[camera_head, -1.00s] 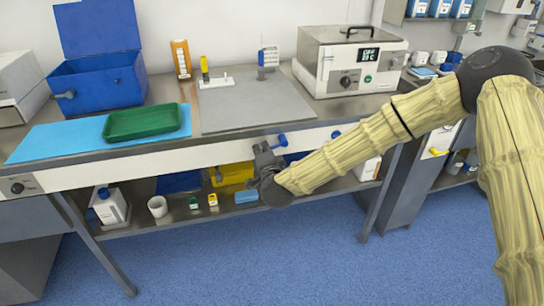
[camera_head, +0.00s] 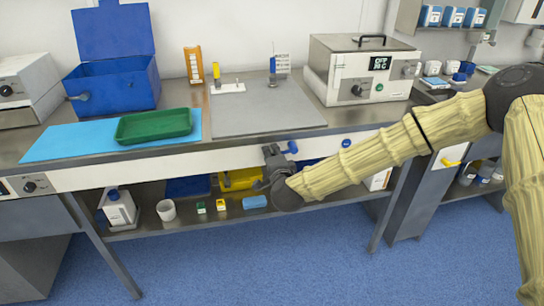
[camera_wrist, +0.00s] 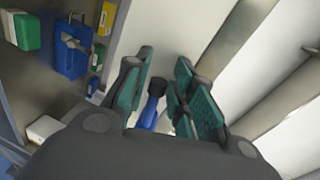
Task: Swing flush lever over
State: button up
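The blue flush lever (camera_head: 291,147) sticks out from the white front panel below the table edge, just right of my fingers in the head view. In the wrist view the blue lever (camera_wrist: 153,100) shows between the finger pads, its dark round end pointing up the picture. My gripper (camera_head: 270,158) is at the panel, and in the wrist view its green-padded fingers (camera_wrist: 158,80) stand apart on either side of the lever. A gap shows beside the lever; I cannot tell whether any pad touches it. The lever's lower part is hidden by my gripper.
A second blue knob (camera_head: 346,142) sits farther right on the panel. A green tray (camera_head: 153,125) and a heated bath (camera_head: 362,70) stand on the table. The lower shelf (camera_head: 235,207) holds bottles and small boxes close below my gripper. The floor in front is clear.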

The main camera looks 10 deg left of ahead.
jog(key=v, duration=1.2)
dwell(0.4)
jog(key=s+d+f+n+g+h+p, duration=0.1)
jog(key=s+d+f+n+g+p, duration=0.2)
jog(key=s+f, duration=0.4)
jog(key=s+d+f+n+g, duration=0.2)
jog(key=s+d+f, duration=0.3)
jog(key=f, duration=0.4)
jog(key=s+d+f+n+g+h+p, duration=0.1)
jog(key=s+d+f+n+g+p, duration=0.2)
jog(key=s+f, duration=0.4)
jog(key=s+d+f+n+g+h+p, duration=0.1)
jog(key=s+d+f+g, duration=0.2)
jog(key=s+d, duration=0.6)
jog(key=s+d+f+n+g+h+p, duration=0.1)
jog(key=s+d+f+n+g+h, duration=0.1)
jog(key=s+d, duration=0.8)
notch_tip(320, 180, down, 2)
jog(key=shift+d+f+n+g+h, duration=0.1)
jog(key=shift+d+n+g+h, duration=0.2)
jog(key=shift+d+g, duration=0.7)
